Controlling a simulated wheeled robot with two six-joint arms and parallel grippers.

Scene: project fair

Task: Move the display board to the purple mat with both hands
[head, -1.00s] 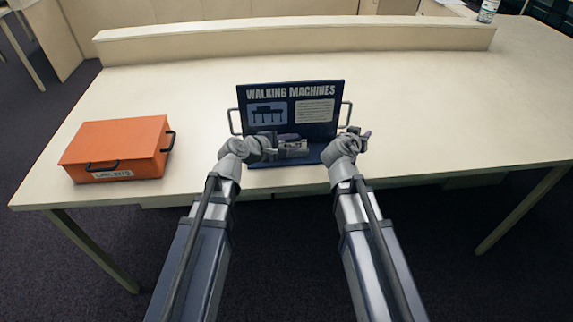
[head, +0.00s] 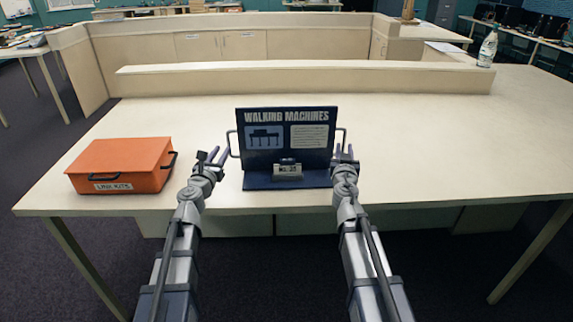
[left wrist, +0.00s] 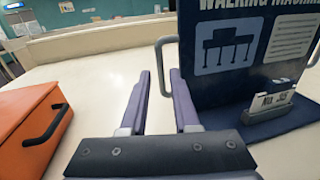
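The dark blue display board (head: 290,160), titled "Walking Machines", stands upright near the table's front edge. It has a wire handle on each side. My left gripper (head: 215,155) is open and empty near the left handle (head: 232,144). In the left wrist view that handle (left wrist: 160,62) shows in line with the gap between the open fingers (left wrist: 160,85), seemingly just beyond the tips. My right gripper (head: 344,153) has its fingers apart at the right handle (head: 345,140); I cannot tell whether the handle lies between them. No purple mat is in view.
An orange case (head: 120,165) lies on the table (head: 430,150) at the left. A small label holder (head: 288,171) sits on the board's base. A low ledge (head: 300,80) runs along the back, with a bottle (head: 487,50) at its right end. The table's right side is clear.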

